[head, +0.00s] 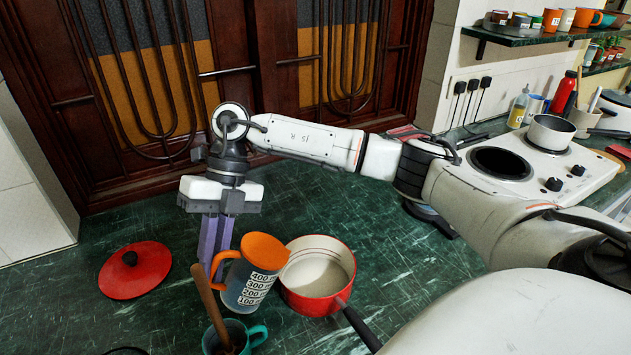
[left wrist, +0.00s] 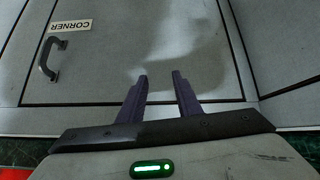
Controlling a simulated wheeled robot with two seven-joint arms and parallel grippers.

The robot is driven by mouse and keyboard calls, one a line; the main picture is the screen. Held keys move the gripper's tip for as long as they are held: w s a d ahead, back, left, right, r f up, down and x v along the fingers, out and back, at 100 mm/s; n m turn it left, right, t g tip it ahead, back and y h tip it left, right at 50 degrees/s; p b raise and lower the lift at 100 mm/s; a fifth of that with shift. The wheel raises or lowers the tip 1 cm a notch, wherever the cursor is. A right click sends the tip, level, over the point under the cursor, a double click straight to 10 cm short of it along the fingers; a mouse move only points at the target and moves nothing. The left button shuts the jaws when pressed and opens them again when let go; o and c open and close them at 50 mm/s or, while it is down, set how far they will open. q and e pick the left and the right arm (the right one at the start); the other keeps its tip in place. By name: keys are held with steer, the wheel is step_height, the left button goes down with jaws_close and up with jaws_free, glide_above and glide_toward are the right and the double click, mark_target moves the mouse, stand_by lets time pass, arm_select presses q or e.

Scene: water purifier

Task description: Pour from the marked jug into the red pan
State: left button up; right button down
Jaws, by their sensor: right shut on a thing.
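The marked jug (head: 248,287) has an orange rim and handle, and printed levels from 100 to 400. It stands slightly tilted to the right in the head view, and some clear liquid seems to be in its lower part. My right gripper (head: 217,262) points down with its purple fingers shut on the jug's orange handle. The red pan (head: 302,302) is just right of the jug, with a pale inside and a dark handle toward the lower right. My left gripper (left wrist: 160,78) shows only in the left wrist view, its fingers apart with nothing between them.
A red lid (head: 135,270) lies left of the jug on the green marble counter (head: 75,295). A teal mug (head: 236,338) with a wooden stick stands close in front of the jug. A cabinet marked CORNER (left wrist: 110,65) faces my left gripper.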

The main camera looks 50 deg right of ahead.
mark_target(239, 251)
steer(key=shift+d+r, duration=0.1)
steer(key=shift+r, duration=0.05)
steer(key=shift+s+d+r+y, duration=0.2)
steer(key=shift+d+r+y, duration=0.2)
steer(key=shift+r, duration=0.35)
steer(key=shift+s+d+r+y, duration=0.15)
steer(key=shift+d+r+y, duration=0.2)
steer(key=shift+r, duration=0.4)
steer(key=shift+t, duration=0.3)
steer(key=shift+s+d+r+n+t+y, duration=0.1)
steer(key=shift+s+d+n+t+y, duration=0.05)
steer(key=shift+d+y, duration=0.3)
steer(key=shift+s+d+r+n+t+y, duration=0.15)
steer(key=shift+d+n+y, duration=0.1)
steer(key=shift+y, duration=0.35)
steer(key=shift+s+d+r+n+t+y, duration=0.1)
steer(key=shift+d+y, duration=0.25)
steer(key=shift+y, duration=0.15)
stand_by(0.8)
steer(key=shift+s+d+r+y+b, duration=0.15)
steer(key=shift+d+r+y+b, duration=0.25)
steer(key=shift+r+y+b, duration=0.25)
stand_by(1.4)
